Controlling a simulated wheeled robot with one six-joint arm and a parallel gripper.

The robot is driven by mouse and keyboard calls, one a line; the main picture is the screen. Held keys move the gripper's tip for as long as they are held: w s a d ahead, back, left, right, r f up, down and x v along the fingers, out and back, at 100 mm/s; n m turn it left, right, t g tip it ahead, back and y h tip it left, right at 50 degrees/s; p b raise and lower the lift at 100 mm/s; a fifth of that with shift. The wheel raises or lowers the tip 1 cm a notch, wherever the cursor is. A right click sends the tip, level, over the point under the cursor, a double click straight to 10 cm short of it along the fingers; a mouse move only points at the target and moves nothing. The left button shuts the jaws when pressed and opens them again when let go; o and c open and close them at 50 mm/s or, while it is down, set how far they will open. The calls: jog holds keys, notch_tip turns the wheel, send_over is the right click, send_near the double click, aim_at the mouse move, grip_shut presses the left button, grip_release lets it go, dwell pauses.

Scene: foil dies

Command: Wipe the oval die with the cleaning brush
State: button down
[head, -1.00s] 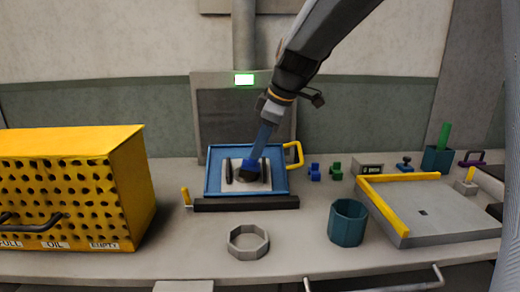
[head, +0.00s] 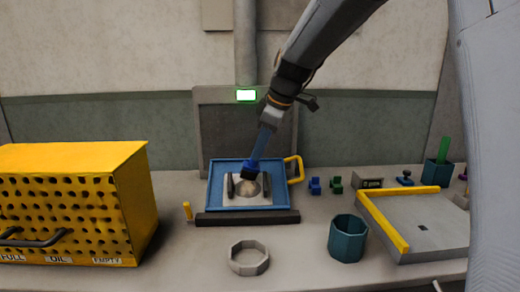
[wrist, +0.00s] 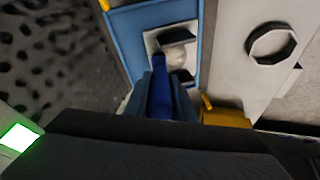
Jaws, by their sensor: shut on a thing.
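The cleaning brush (head: 264,142) has a blue handle and a dark head, and my gripper (head: 270,116) is shut on its handle. The brush is tilted, with its head low over the back of the die. The die (head: 247,187) is a pale rounded piece between two dark bars in a blue-framed tray (head: 216,184) with a yellow handle. I cannot tell whether the bristles touch the die. In the wrist view the blue brush handle (wrist: 160,92) points from my gripper toward the pale die (wrist: 177,58), which is partly hidden.
A yellow perforated cabinet (head: 130,180) stands at left. A grey octagonal ring (head: 248,258) and a teal cup (head: 347,238) are in front. A grey plate with a yellow edge (head: 425,225) lies at right. A dark bar (head: 247,217) borders the tray's front.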

jog(key=s+f+b, duration=0.2)
jog(key=s+f, duration=0.1)
jog(key=s, duration=0.3)
jog(key=shift+s+a+f, duration=0.15)
jog(key=shift+s+f, duration=0.15)
dwell(0.4)
jog(key=shift+r, duration=0.1)
jog(key=shift+s+r+p, duration=0.5)
jog(key=shift+r+p, duration=0.05)
jog(key=shift+r, duration=0.3)
jog(key=shift+s+r+p, duration=0.45)
jog(key=shift+r+p, duration=0.15)
jog(key=shift+r, duration=0.25)
jog(key=shift+s+r+p, duration=0.5)
jog(key=shift+r+p, duration=0.05)
jog(key=shift+r, duration=0.3)
jog(key=r+p, duration=0.1)
jog(key=s+r, duration=0.1)
jog(key=shift+s+r+p, duration=0.2)
jog(key=shift+r+p, duration=0.15)
jog(key=shift+p, duration=0.05)
jog(key=shift+f, duration=0.15)
